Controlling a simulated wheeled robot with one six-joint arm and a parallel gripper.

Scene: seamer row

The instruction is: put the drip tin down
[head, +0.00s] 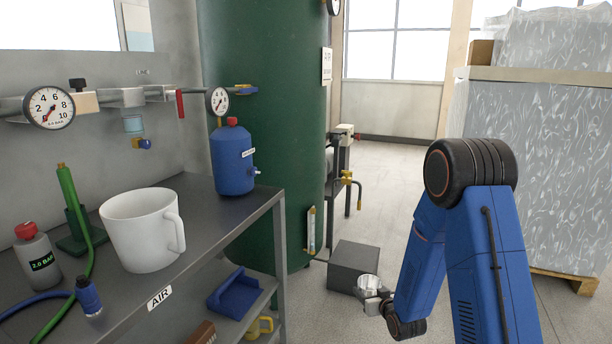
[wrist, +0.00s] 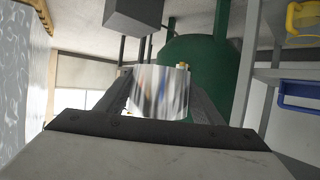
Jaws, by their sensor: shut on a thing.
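The drip tin (head: 368,284) is a small, shiny metal cup with an open top. It is held low, beside the near right corner of a dark grey block in the head view. My gripper (head: 374,300) is shut on it. In the wrist view the tin (wrist: 158,92) sits between the two fingers of my gripper (wrist: 160,105), its mirror-like side facing the camera. The tin looks about upright in the head view. I cannot tell its exact height above the floor, and its inside is barely visible.
The grey block (head: 358,266) stands on the floor by the green tank (head: 262,130). At left, the bench (head: 225,215) carries a white mug (head: 140,232), a blue bottle (head: 233,160) and hoses; its lower shelf holds a blue tray (head: 236,292). A wrapped pallet (head: 540,150) stands right.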

